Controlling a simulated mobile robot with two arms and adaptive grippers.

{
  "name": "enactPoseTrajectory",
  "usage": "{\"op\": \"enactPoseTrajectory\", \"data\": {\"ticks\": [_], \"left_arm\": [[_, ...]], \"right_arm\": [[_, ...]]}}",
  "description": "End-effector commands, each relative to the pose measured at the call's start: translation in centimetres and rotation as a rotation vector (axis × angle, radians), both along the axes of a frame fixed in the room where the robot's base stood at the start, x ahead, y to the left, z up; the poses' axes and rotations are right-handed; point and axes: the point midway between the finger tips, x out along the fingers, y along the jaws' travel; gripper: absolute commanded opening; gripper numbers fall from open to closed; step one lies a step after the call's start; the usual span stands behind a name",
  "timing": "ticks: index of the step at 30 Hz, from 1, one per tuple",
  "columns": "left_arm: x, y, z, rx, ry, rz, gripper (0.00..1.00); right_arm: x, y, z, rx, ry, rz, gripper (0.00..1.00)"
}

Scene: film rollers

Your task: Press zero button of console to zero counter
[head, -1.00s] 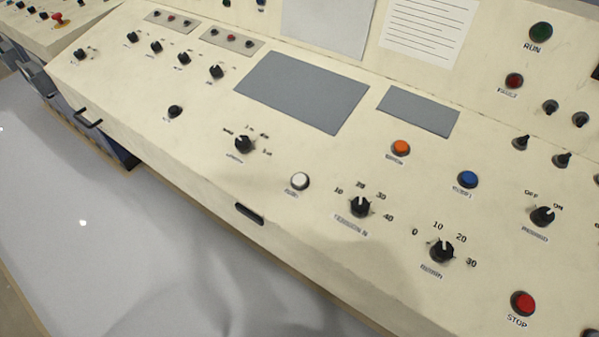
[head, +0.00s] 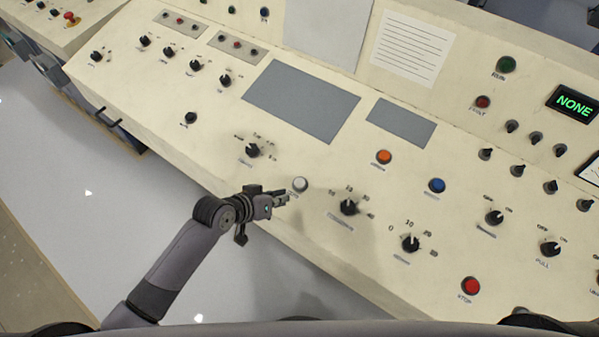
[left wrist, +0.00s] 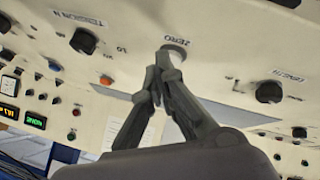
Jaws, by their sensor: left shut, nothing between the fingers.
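The console (head: 190,140) is a cream sloped panel with knobs, buttons and grey plates. Its white zero button (head: 300,184) sits near the front edge, left of the tension knob. In the left wrist view the button (left wrist: 175,43) shows just beyond my fingertips, with the label ZERO beside it. My left gripper (head: 284,199) is shut and empty, its tips close to the button at its lower left. In the left wrist view my left gripper (left wrist: 164,62) points at the button; I cannot tell whether it touches. My right gripper is not in view.
A tension knob (head: 348,207) and an orange button (head: 384,157) are near the zero button. A red stop button (head: 471,286) is at lower right. A display (head: 574,104) reads NONE in green. The pale floor (head: 60,200) is clear at left.

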Motion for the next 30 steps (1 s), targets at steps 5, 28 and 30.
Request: {"op": "enactPoseTrajectory", "data": {"ticks": [5, 28, 30], "left_arm": [[3.5, -2.6, 6.7, -0.13, -0.043, -0.034, 0.0], [6.3, -2.7, 6.0, -0.2, -0.048, 0.001, 0.0], [6.5, -2.8, 5.3, -0.2, -0.048, 0.001, 0.0]], "right_arm": [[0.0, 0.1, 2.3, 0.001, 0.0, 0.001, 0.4], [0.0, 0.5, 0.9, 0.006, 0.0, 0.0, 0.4], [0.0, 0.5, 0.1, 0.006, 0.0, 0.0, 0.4]]}}
